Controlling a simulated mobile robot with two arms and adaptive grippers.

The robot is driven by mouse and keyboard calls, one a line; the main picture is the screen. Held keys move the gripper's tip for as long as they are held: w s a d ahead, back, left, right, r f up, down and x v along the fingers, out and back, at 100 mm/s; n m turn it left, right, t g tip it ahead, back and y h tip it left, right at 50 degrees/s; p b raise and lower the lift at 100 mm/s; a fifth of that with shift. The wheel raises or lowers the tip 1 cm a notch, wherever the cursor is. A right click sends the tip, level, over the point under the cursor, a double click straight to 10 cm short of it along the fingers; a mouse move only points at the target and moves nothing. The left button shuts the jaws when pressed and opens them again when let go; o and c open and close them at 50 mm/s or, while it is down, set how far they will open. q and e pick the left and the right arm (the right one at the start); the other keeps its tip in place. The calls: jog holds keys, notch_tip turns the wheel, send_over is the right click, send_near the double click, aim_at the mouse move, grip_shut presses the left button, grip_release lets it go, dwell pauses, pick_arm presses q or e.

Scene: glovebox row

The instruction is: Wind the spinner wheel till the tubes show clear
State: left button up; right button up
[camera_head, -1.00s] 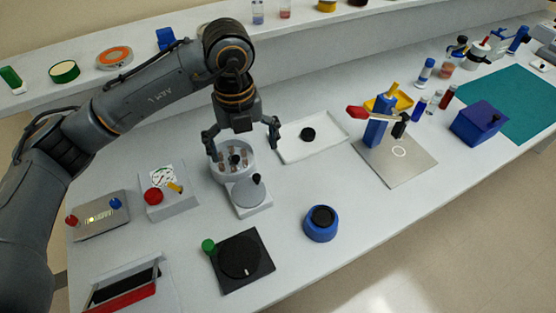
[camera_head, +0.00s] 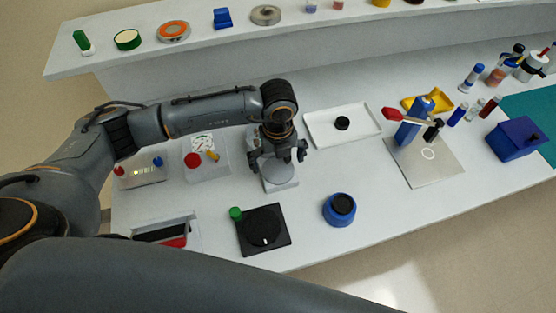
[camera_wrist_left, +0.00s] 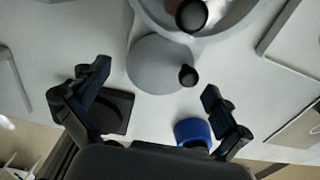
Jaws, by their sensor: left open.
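The spinner is a pale unit with a round bowl and, in front of it, a flat grey wheel (camera_head: 277,173) with a small dark knob. In the wrist view the wheel (camera_wrist_left: 150,66) and its knob (camera_wrist_left: 188,75) show plainly, with the bowl (camera_wrist_left: 226,28) cut off at the top edge. My left gripper (camera_head: 279,154) is open and empty above the spinner, its fingers spread either side of the wheel in the wrist view. In the head view the gripper hides the bowl, so the tubes cannot be read. My right gripper is not in view.
A black dial plate (camera_head: 263,232) with a green knob and a blue round pot (camera_head: 339,208) stand in front. A white tray (camera_head: 320,137) lies behind right. A box with a red button (camera_head: 193,161) stands left. Bare table lies right of the spinner.

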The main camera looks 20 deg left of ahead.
pick_arm(q)
jog(key=shift+f, duration=0.55)
jog(key=c, duration=1.3)
jog(key=shift+d, duration=0.1)
jog(key=shift+c, duration=0.9)
